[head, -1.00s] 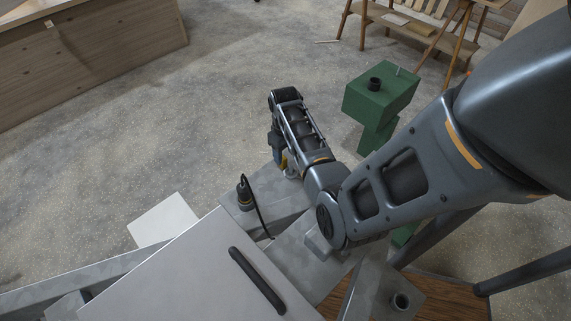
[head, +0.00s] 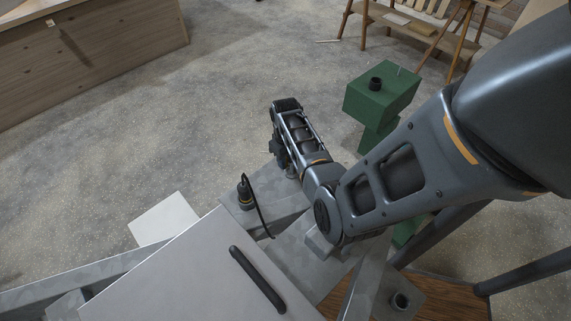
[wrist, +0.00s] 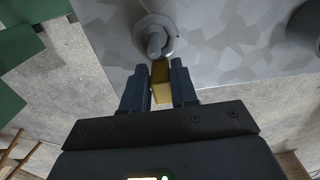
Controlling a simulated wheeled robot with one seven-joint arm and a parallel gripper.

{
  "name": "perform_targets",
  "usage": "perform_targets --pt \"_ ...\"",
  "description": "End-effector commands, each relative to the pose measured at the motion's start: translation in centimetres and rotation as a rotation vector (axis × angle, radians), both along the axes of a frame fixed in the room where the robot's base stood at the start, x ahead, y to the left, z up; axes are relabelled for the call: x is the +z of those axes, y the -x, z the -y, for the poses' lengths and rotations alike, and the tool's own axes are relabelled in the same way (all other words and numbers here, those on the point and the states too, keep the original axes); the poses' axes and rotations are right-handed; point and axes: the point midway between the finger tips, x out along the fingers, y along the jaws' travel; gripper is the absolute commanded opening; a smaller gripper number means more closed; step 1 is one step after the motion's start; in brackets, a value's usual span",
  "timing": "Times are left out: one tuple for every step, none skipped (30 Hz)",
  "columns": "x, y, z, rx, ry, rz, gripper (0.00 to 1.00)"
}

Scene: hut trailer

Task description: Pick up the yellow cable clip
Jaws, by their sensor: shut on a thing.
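The yellow cable clip (wrist: 161,86) shows in the wrist view as a small yellow block between the two fingers of my gripper (wrist: 160,88). The fingers are shut on it from both sides. Just beyond it is a round grey fitting (wrist: 155,38) on the metal beam; I cannot tell whether the clip touches it. In the head view my gripper (head: 281,158) is low over the beam's far end, and my arm hides the clip.
A grey metal beam (head: 285,205) lies under my gripper. A black plug with a cable (head: 245,194) stands on it to the left. A green post (head: 382,100) is to the right. A pale panel with a black handle (head: 190,275) is in front.

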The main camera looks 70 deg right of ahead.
Motion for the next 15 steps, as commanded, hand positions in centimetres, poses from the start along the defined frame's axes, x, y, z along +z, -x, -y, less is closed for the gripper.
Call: perform_targets --pt "0.00 0.01 -0.01 0.000 0.000 0.000 0.05" --pt "0.00 0.01 -0.01 0.000 0.000 0.000 0.02" --pt "0.00 0.01 -0.01 0.000 0.000 0.000 0.00" --pt "0.00 0.01 -0.01 0.000 0.000 0.000 0.00" --pt "0.01 0.00 0.00 0.000 0.000 0.000 0.00" --pt "0.01 0.00 0.00 0.000 0.000 0.000 0.00" --pt "0.01 0.00 0.00 0.000 0.000 0.000 0.00" --pt "0.02 0.00 0.00 0.000 0.000 0.000 0.00" --pt "0.02 -0.01 0.01 0.000 0.000 0.000 0.00" --pt "0.03 -0.01 0.01 0.000 0.000 0.000 0.00" --pt "0.07 -0.01 0.01 0.000 0.000 0.000 0.00" --pt "0.16 0.00 0.01 0.000 0.000 0.000 0.00" --pt "0.27 0.00 0.01 0.000 0.000 0.000 0.00" --pt "0.42 -0.01 0.03 0.000 0.001 0.000 0.00" --pt "0.69 -0.03 0.05 0.000 0.002 0.001 0.00"
